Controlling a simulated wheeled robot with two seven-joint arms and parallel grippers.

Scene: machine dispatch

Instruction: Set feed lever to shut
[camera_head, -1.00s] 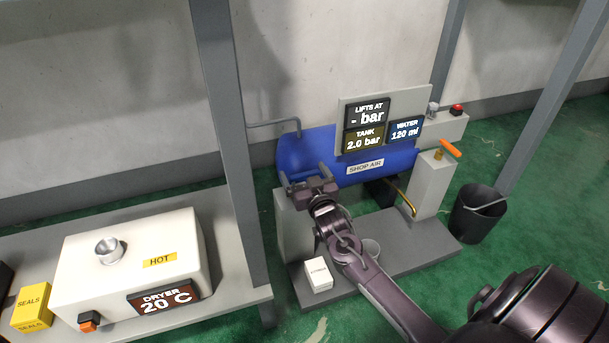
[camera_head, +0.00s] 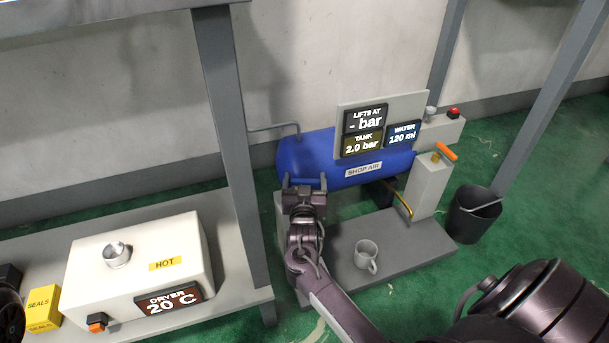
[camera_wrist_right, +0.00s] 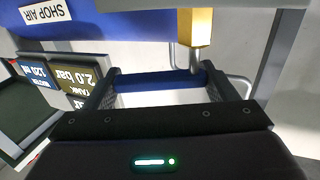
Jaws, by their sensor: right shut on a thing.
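My right gripper (camera_head: 303,188) is at the left end of the blue shop air tank (camera_head: 310,155). In the right wrist view its two fingers (camera_wrist_right: 158,84) stand apart with a dark blue bar, apparently the feed lever's handle (camera_wrist_right: 155,81), between them. The gripper is shut on this bar. A brass fitting (camera_wrist_right: 201,27) with a grey stem sits just beyond it. In the head view the gripper hides the lever, so its setting cannot be read. My left gripper is not in view.
Panels (camera_head: 381,128) read tank 2.0 bar and water 120 ml. An orange lever (camera_head: 446,151) tops the right post. A grey mug (camera_head: 366,256) stands on the base plate (camera_head: 415,246). A dark bin (camera_head: 474,213) is at right; a dryer (camera_head: 135,262) sits on the left bench.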

